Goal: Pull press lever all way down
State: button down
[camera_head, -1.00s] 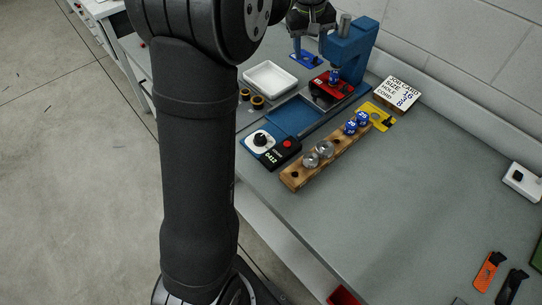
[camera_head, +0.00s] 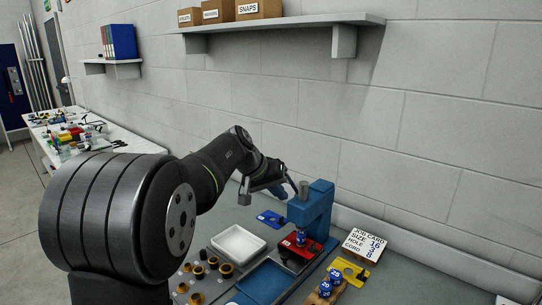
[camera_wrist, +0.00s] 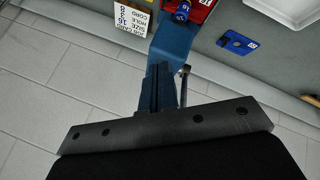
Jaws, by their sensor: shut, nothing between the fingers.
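The blue press (camera_head: 318,208) stands upright near the wall in the head view, with a grey cylinder (camera_head: 303,189) at its top. Its blue body also shows in the wrist view (camera_wrist: 173,42), beyond my fingers. My gripper (camera_head: 279,190) is shut and empty, just left of the press top. In the wrist view my gripper's dark fingers (camera_wrist: 161,70) lie together in front of the press. A thin rod with a rounded end (camera_wrist: 185,72), which looks like the press lever, is just right of the fingers. I cannot tell whether they touch it.
A red base block (camera_head: 298,250) holding a blue numbered piece sits under the press. A white tray (camera_head: 238,243), a blue plate (camera_head: 272,219) and a job card (camera_head: 361,243) lie around it. A shelf with boxes (camera_head: 284,22) hangs above on the wall.

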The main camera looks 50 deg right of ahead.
jog(key=w+r+m+t+h, duration=0.2)
jog(key=w+r+m+h, duration=0.4)
jog(key=r, duration=0.6)
jog(key=shift+w+a+r+h, duration=0.45)
jog(key=shift+w+h, duration=0.55)
jog(key=shift+w, duration=0.4)
jog(key=shift+f, duration=0.1)
jog(key=x, duration=1)
jog(key=shift+w+f, duration=0.1)
jog(key=shift+a+f, duration=0.75)
jog(key=shift+f, duration=0.15)
jog(key=shift+a+f, duration=0.35)
jog(key=shift+f, duration=0.35)
jog(key=shift+a, duration=0.15)
